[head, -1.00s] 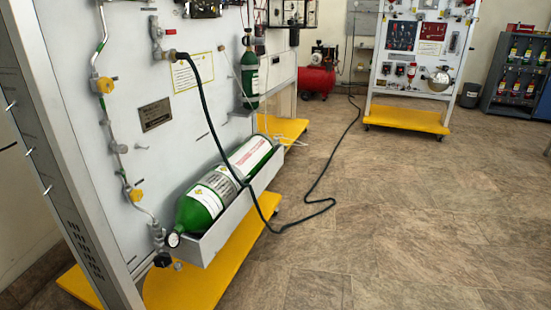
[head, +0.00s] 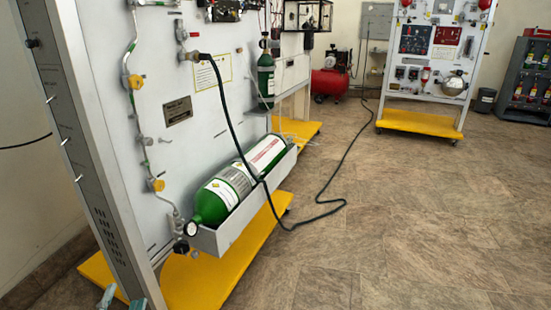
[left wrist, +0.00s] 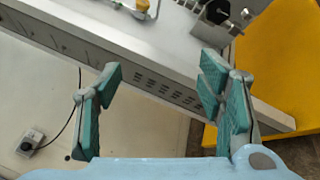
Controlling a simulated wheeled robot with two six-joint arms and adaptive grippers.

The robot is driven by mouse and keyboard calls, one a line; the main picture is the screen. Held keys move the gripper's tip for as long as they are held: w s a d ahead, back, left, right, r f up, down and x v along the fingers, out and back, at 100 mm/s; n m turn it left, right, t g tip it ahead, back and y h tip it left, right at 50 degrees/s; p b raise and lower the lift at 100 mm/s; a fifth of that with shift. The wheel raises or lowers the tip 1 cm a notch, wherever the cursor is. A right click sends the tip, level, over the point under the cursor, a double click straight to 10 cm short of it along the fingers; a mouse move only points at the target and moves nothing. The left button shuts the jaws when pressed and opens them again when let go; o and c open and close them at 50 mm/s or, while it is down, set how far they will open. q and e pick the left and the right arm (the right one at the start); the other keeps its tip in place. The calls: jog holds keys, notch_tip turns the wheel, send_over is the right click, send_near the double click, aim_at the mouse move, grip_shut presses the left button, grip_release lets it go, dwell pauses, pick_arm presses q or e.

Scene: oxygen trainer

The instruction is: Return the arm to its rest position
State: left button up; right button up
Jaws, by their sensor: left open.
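My left gripper (head: 122,299) shows only its fingertips at the bottom left edge of the head view, in front of the trainer panel's frame post. In the left wrist view the left gripper (left wrist: 163,98) is open and empty, its two teal-padded fingers wide apart. Beyond the fingers lies the grey slotted post (left wrist: 165,85) of the trainer frame; I cannot tell the exact gap. The rest of my left arm is hidden. My right gripper is in neither view.
A green oxygen cylinder (head: 213,202) lies in a grey tray (head: 240,218) on the trainer panel (head: 185,140). Yellow base plates (head: 215,275) jut out below. A dark hose (head: 327,197) trails over the floor. The tiled floor (head: 430,220) at right is open.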

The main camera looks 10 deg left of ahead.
pick_arm(q)
notch_tip(320, 180, down, 14)
jog(key=s+d+m+g+h, duration=0.3)
jog(key=m+g+h, duration=0.3)
jog(key=m, duration=1.2)
jog(key=s+a+f+m+g+y, duration=0.5)
jog(key=s+a+f+m+g, duration=0.35)
jog(key=s+a+m, duration=0.2)
jog(key=s+d+f+n+g+h, duration=0.1)
jog(key=s+d+f+h, duration=0.2)
jog(key=d, duration=0.8)
jog(key=s+d+f+n, duration=0.25)
jog(key=d+f, duration=0.25)
jog(key=d, duration=0.6)
jog(key=s+a+r+m+g+p, duration=0.1)
jog(key=s+r+g+p, duration=0.1)
jog(key=s+r+p, duration=1.3)
jog(key=s+p, duration=0.1)
jog(key=p, duration=1.2)
jog(key=shift+a+r+p, duration=0.25)
jog(key=shift+p, duration=0.05)
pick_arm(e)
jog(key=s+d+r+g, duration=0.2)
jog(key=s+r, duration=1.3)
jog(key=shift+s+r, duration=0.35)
